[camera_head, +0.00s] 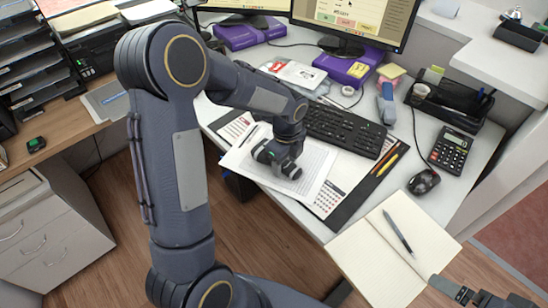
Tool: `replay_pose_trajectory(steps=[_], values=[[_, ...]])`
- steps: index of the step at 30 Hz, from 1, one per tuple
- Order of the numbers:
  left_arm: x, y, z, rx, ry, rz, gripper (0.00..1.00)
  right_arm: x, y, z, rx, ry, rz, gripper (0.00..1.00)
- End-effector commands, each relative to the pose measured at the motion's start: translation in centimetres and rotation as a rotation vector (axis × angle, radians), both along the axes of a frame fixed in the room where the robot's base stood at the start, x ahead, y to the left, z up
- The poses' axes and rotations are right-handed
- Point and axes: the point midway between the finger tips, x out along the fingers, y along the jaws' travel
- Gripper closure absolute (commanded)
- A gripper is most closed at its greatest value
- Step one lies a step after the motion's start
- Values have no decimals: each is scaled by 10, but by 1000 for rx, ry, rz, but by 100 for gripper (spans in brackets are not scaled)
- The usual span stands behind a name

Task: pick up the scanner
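A grey-blue upright handheld device (387,103), which looks like the scanner, stands on the white desk to the right of the keyboard, below the yellow sticky notes. My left gripper (277,163) points down over white sheets of paper near the desk's front edge, left of the keyboard and well apart from the scanner. Its two dark fingers look spread, with nothing seen between them. My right gripper (480,299) is at the bottom right corner, partly cut off by the frame; its finger opening is not clear.
A black keyboard (345,129) lies between my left gripper and the scanner. A monitor (357,20) stands behind. A calculator (450,150), a mouse (424,182), a pen holder (455,102) and an open notebook (385,255) with a pen are to the right.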

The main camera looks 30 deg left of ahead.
Motion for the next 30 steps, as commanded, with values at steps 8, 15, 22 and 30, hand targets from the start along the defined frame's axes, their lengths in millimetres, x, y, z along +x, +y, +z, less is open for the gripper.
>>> replay_pose_trajectory(steps=[8,15,22,30], values=[[0,0,0,0,0,0,82,0,0,0,0,0,0,0],[0,0,1,0,-1,0,90,0,0,0,0,0,0,0],[1,0,10,1,-2,0,90,0,0,2,0,0,0,0],[-15,2,52,0,-6,0,90,0,0,7,0,0,0,0]])
